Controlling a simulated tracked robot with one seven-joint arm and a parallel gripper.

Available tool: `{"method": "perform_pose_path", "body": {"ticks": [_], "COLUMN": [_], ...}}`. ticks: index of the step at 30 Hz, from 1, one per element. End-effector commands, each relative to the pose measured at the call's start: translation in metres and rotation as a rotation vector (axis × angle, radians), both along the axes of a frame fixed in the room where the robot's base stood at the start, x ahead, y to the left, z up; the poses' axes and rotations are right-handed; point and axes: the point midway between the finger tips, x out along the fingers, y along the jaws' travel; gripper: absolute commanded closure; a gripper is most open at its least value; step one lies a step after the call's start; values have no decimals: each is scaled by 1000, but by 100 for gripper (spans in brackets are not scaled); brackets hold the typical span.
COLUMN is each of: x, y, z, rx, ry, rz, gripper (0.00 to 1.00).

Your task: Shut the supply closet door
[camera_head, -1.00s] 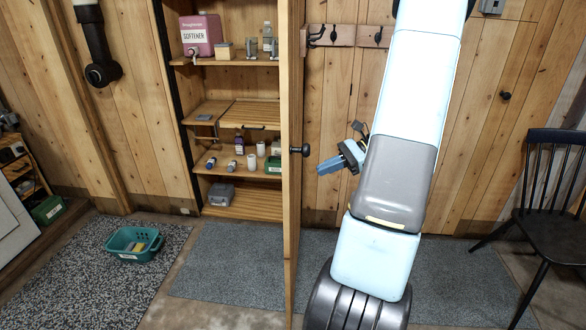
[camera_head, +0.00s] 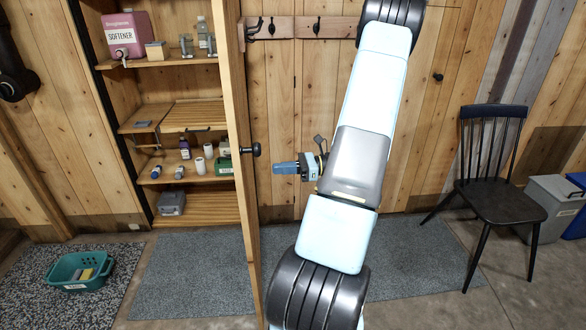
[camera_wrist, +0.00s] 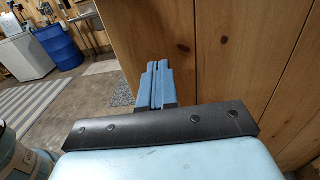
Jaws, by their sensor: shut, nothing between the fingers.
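The supply closet door (camera_head: 241,210) stands open, seen nearly edge-on in the head view, with a black round knob (camera_head: 256,150) on its right side. Left of it the closet's shelves (camera_head: 185,118) are exposed. My gripper (camera_head: 276,168) is to the right of the door, just below and right of the knob, its blue fingers pointing left. It looks close to the door, but I cannot tell whether it touches. In the wrist view the blue fingers (camera_wrist: 156,84) are together and empty, with a wooden plank surface (camera_wrist: 220,50) filling the right side.
A teal basket (camera_head: 80,270) sits on the speckled mat at the lower left. A black chair (camera_head: 495,190) and a grey bin (camera_head: 556,205) stand at the right. A grey mat (camera_head: 190,275) lies in front of the closet. A coat-hook rail (camera_head: 300,27) is on the wall.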

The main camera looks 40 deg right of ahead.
Motion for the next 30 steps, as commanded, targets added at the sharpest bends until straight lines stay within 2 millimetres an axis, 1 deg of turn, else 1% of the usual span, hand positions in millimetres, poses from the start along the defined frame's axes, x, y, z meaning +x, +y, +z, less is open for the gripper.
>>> {"method": "perform_pose_path", "body": {"ticks": [1, 6, 13, 20, 28, 29, 30], "x": [5, 21, 37, 43, 44, 44, 44], "y": [9, 35, 61, 70, 71, 66, 68], "z": [0, 0, 0, 0, 0, 0, 0], "rx": [0, 0, 0, -1, -1, -1, -1], "ry": [0, 0, 0, 1, 1, 0, 1], "rz": [4, 5, 5, 3, 3, -1, 1], "gripper": [100, 100, 100, 100, 100, 100, 100]}}
